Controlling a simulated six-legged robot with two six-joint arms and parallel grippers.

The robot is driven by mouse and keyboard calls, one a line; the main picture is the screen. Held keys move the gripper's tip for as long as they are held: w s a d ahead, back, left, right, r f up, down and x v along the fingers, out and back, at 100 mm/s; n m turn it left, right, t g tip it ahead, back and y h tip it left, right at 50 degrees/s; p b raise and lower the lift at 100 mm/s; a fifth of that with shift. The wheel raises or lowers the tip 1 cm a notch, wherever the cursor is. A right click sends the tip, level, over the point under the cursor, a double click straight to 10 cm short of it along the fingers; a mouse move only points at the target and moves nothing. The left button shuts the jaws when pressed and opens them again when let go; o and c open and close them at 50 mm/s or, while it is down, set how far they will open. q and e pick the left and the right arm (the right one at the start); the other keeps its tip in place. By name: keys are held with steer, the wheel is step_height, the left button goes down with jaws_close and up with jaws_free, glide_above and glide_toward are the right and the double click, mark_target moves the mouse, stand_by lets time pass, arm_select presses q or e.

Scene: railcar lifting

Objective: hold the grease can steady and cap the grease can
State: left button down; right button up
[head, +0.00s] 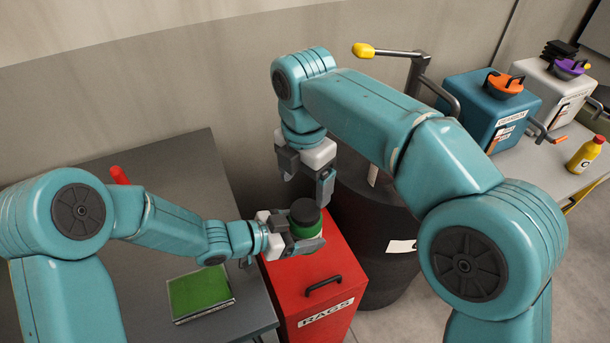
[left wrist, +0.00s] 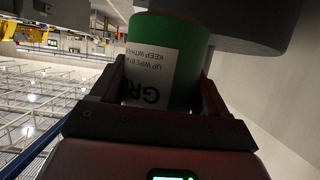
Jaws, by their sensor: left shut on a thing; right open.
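The green grease can (head: 307,246) is between the fingers of my left gripper (head: 290,240), which is shut on its side above the red box. In the left wrist view the green can (left wrist: 185,75) shows a white label with upside-down lettering. A black round piece, apparently the cap (head: 305,213), shows at the can's top in the head view; I cannot tell whether it is seated. My right gripper (head: 306,182) is open, pointing down just above the black piece. A dark rounded shape beside the can in the left wrist view is unclear.
A red box marked RAGS (head: 325,297) with a black handle stands below the can. A dark drum (head: 372,228) is behind it to the right. A grey table (head: 180,190) at left holds a green pad (head: 200,293). A yellow bottle (head: 585,155) stands far right.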

mark_target(305, 210)
step_height(305, 210, down, 7)
steer(key=shift+f, duration=0.15)
stand_by(0.4)
steer(key=c, duration=1.1)
steer(key=m, duration=0.3)
steer(key=shift+c, duration=0.2)
steer(key=m, duration=1)
